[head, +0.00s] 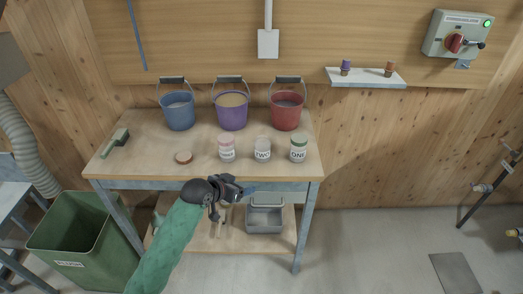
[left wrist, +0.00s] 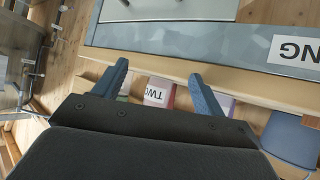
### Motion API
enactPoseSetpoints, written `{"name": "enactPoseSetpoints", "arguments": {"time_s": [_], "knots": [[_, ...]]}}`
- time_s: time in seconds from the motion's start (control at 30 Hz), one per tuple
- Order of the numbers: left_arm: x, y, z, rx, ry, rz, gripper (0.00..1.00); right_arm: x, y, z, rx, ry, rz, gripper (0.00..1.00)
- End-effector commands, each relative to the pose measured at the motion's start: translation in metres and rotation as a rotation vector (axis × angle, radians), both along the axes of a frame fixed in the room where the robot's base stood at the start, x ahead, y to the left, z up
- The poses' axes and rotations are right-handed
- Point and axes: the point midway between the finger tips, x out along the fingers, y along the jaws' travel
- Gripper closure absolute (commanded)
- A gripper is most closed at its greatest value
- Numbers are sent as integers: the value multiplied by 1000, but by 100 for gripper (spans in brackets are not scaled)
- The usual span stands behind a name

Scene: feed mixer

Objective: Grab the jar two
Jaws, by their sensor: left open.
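Jar two (head: 262,149) is a small clear jar with a white label reading TWO. It stands upright on the wooden workbench (head: 140,151), between the pink-lidded jar (head: 227,149) and the green-lidded jar ONE (head: 298,148). My left gripper (head: 240,188) is open and empty at the bench's front edge, in front of and apart from the jars. In the left wrist view, the TWO label (left wrist: 155,93) shows upside down between the open fingers (left wrist: 160,82), beyond the bench edge; the jar's outline is hard to tell there. My right gripper is not in view.
Blue (head: 180,110), purple (head: 232,111) and red (head: 286,111) buckets stand behind the jars. A round lid (head: 184,157) and a green brush-like object (head: 118,139) lie to the left. A grey bin (head: 265,217) sits on the lower shelf; a green bin (head: 80,235) stands on the floor.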

Motion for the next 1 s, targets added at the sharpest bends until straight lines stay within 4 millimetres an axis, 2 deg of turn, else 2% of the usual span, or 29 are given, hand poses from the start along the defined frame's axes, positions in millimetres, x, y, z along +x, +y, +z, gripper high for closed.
{"name": "enactPoseSetpoints", "arguments": {"time_s": [0.03,0.3,0.4,0.53,0.63,0.73,1.0], "knots": [[18,-8,24,-21,-55,-18,20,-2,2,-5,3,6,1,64],[77,-27,102,-87,-188,-101,20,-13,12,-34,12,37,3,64],[92,-32,125,-107,-224,-124,20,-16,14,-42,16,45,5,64],[103,-34,145,-123,-253,-140,20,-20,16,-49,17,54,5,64],[107,-35,150,-130,-262,-145,20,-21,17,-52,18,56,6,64],[108,-36,144,-132,-261,-147,20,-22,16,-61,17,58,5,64],[107,-36,102,-132,-259,-147,20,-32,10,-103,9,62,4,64]]}}
